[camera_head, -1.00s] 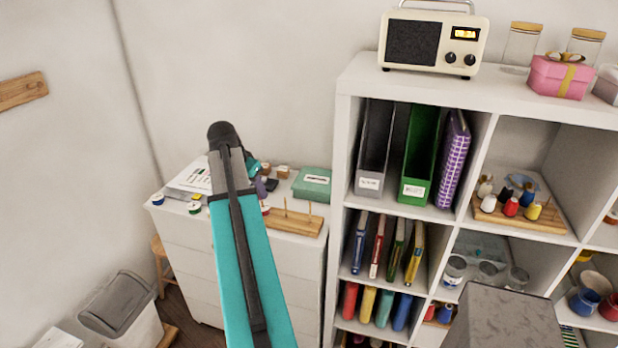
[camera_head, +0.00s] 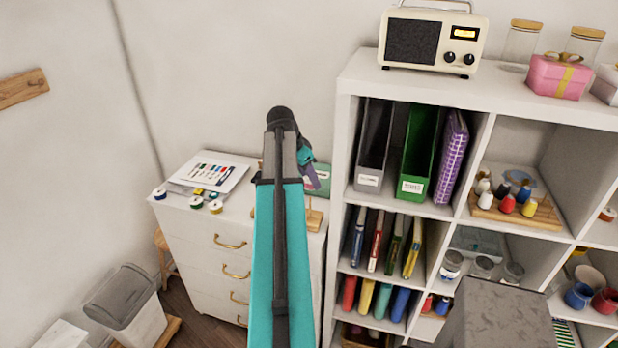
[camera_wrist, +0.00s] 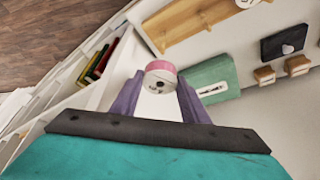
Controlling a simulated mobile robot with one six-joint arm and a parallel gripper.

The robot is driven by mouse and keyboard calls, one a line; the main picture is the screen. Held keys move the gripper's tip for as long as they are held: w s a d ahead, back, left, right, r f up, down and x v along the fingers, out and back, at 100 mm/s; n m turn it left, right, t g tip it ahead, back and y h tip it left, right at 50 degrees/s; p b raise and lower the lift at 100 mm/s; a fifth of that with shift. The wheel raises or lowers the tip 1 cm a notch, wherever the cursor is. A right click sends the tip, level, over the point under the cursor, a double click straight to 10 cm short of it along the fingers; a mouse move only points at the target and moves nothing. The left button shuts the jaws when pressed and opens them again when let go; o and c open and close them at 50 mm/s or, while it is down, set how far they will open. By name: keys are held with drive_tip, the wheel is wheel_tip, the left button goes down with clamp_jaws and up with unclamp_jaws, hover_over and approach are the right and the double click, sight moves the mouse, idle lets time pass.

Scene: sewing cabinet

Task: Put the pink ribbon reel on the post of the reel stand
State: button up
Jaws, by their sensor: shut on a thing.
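The pink ribbon reel (camera_wrist: 160,67), with a pale end face, is held between the purple fingers of my gripper (camera_wrist: 160,83) in the wrist view. The reel stand is a wooden board (camera_wrist: 207,20) beyond the reel in the wrist view. Its right end (camera_head: 315,217) shows beside my arm in the head view, with a post near it. The gap between reel and stand is unclear.
A green box (camera_head: 323,180) stands behind the stand. Several other reels (camera_head: 196,202) and a sheet of paper (camera_head: 208,171) lie on the cabinet's left. Small wooden stamps (camera_wrist: 297,65) and a dark pad (camera_wrist: 285,43) lie near the green box. A tall shelf (camera_head: 342,150) rises close on the right.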

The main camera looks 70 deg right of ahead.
sight(310, 189)
drive_tip(key=shift+f, duration=1.15)
drive_tip(key=shift+f, duration=0.35)
drive_tip(key=shift+f, duration=0.65)
drive_tip(key=shift+f, duration=0.35)
drive_tip(key=shift+f+b, duration=1.75)
drive_tip(key=shift+f, duration=0.75)
idle(1.2)
drive_tip(key=o, duration=1.1)
drive_tip(key=shift+o, duration=0.2)
drive_tip(key=shift+r, duration=0.15)
drive_tip(key=b+v, duration=0.4)
drive_tip(key=v, duration=0.9)
drive_tip(key=shift+a+r, duration=0.15)
drive_tip(key=shift+r, duration=0.1)
